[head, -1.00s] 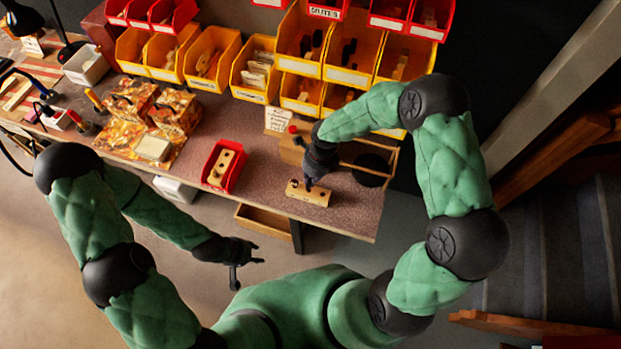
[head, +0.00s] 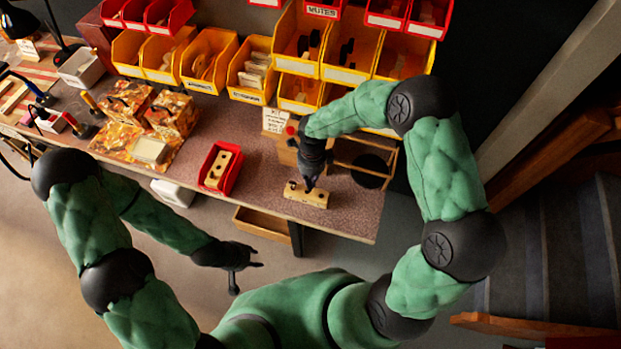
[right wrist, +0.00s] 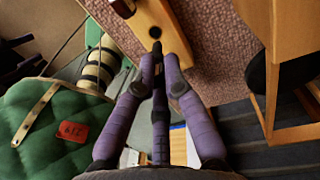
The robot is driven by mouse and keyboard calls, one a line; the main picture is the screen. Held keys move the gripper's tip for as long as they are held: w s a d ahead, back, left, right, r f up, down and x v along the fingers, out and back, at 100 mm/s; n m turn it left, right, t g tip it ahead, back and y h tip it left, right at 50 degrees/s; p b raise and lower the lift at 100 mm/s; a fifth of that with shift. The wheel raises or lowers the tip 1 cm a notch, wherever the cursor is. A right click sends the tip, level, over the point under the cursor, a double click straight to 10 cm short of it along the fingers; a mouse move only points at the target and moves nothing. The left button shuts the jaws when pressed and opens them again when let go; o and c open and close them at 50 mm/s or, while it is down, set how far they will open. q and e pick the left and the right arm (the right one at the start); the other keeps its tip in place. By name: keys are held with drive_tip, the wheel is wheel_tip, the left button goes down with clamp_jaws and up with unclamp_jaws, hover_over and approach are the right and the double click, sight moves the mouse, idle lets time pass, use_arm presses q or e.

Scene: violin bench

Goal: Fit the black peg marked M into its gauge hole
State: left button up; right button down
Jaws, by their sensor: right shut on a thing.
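The wooden gauge block (head: 318,199) lies near the front edge of the bench. My left gripper (head: 246,265) is open and empty, off the bench's front edge.
A red bin (head: 234,175) holding a wooden block with holes stands left of the gauge block. A wooden rack (head: 392,160) is just behind my right gripper, to the right. Yellow bins line the back. Bare bench lies right of the block.

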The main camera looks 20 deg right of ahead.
drive_tip(key=shift+w+a+b, duration=0.3)
drive_tip(key=shift+a+b, duration=0.1)
idle(0.4)
drive_tip(key=shift+f+b, duration=2)
drive_tip(key=shift+f, duration=0.05)
drive_tip(key=c, duration=1.3)
unclamp_jaws()
drive_tip(key=shift+o, duration=0.2)
wheel_tip(320, 180, up, 12)
drive_tip(key=shift+w+d, duration=0.3)
drive_tip(key=shift+w, duration=0.1)
drive_tip(key=shift+f, duration=0.1)
